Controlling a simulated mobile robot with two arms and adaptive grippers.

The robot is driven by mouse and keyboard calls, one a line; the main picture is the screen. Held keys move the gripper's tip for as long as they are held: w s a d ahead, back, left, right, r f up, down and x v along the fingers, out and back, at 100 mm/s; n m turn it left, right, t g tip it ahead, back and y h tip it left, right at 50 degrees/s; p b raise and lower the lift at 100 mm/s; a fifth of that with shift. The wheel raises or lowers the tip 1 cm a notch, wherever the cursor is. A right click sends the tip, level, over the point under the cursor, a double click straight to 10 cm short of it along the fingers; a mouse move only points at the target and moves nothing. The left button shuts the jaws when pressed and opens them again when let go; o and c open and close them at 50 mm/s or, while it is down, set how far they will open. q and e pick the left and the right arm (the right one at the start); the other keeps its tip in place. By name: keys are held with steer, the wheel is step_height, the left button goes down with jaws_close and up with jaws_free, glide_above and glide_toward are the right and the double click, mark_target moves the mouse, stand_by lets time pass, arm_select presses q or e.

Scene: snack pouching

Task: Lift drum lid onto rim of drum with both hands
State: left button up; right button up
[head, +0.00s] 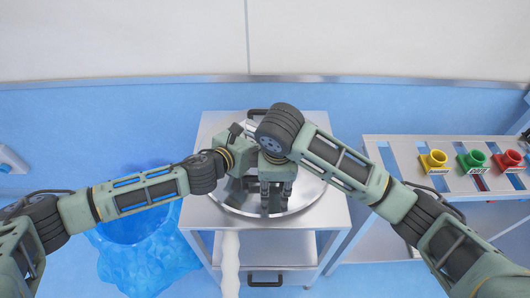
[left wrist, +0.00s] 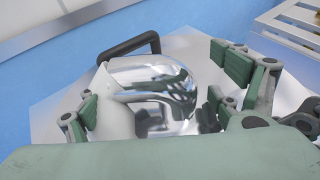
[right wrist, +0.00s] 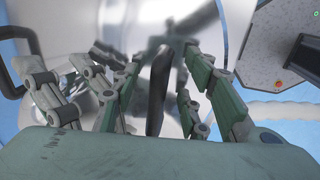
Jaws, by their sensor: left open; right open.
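The round shiny drum lid (head: 228,200) lies on a metal cart, and my arms cover much of it. My right gripper (head: 276,205) is open and points down over the lid. In the right wrist view a dark upright bar (right wrist: 157,95), perhaps a lid handle, shows between its fingers (right wrist: 165,85); contact cannot be told. My left gripper (head: 245,180) is open close beside it over the lid. Its fingers (left wrist: 160,100) show spread in the left wrist view, with the curved mirror-like metal (left wrist: 165,85) beyond. The drum (head: 140,225) with a blue liner stands left of the cart.
The cart top (head: 320,215) has bare corners around the lid. A black handle (head: 258,112) is at its back. A white strip (head: 230,260) hangs at its front. A rack (head: 400,150) with yellow, green and red funnels stands right. The wall is close behind.

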arm_select(q)
steer(key=shift+w, duration=0.1)
arm_select(e)
steer(key=shift+f, duration=0.2)
arm_select(q)
steer(key=c, duration=1.1)
arm_select(e)
jaws_close()
arm_select(q)
steer(key=c, duration=1)
arm_select(e)
steer(key=shift+w+r, duration=0.1)
arm_select(q)
steer(key=shift+d+r, duration=0.15)
steer(key=shift+r, duration=0.2)
steer(key=shift+c, duration=0.2)
arm_select(e)
steer(key=shift+w+a+r, duration=0.1)
steer(key=shift+a+r, duration=0.05)
steer(key=shift+r, duration=0.1)
arm_select(q)
steer(key=shift+w, duration=0.2)
arm_select(e)
steer(key=shift+w, duration=0.15)
